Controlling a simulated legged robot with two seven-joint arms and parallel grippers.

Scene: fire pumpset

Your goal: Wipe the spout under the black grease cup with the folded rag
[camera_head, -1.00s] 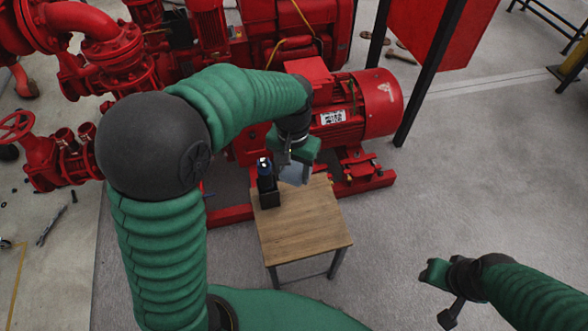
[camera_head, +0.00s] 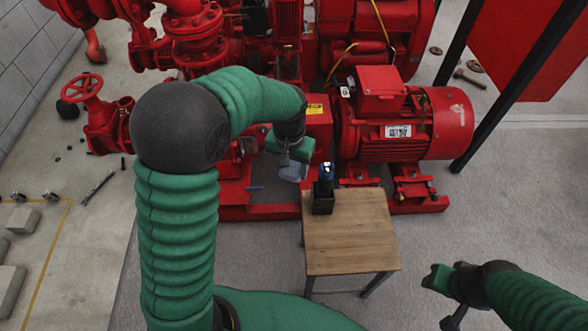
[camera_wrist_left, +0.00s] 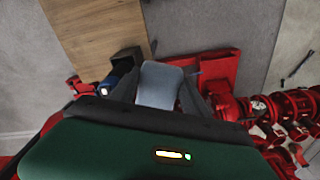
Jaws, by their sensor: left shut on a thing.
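My left gripper (camera_head: 289,163) is shut on the folded rag (camera_head: 294,173), a pale grey-blue cloth hanging below the fingers. It hangs left of the small table's far corner, in front of the red pump set. In the left wrist view the rag (camera_wrist_left: 160,84) sticks out between the fingers, with grey floor and red base beyond it. I cannot make out the black grease cup or the spout under it for certain; my left arm covers part of the pump. My right gripper (camera_head: 438,279) is low at the right, away from everything; its finger gap is unclear.
A small wooden table (camera_head: 350,240) stands in front of the pump base. A black holder (camera_head: 323,203) with a blue-and-black item (camera_head: 326,175) sits on its far left corner, close to my left gripper. A red motor (camera_head: 405,125) stands behind.

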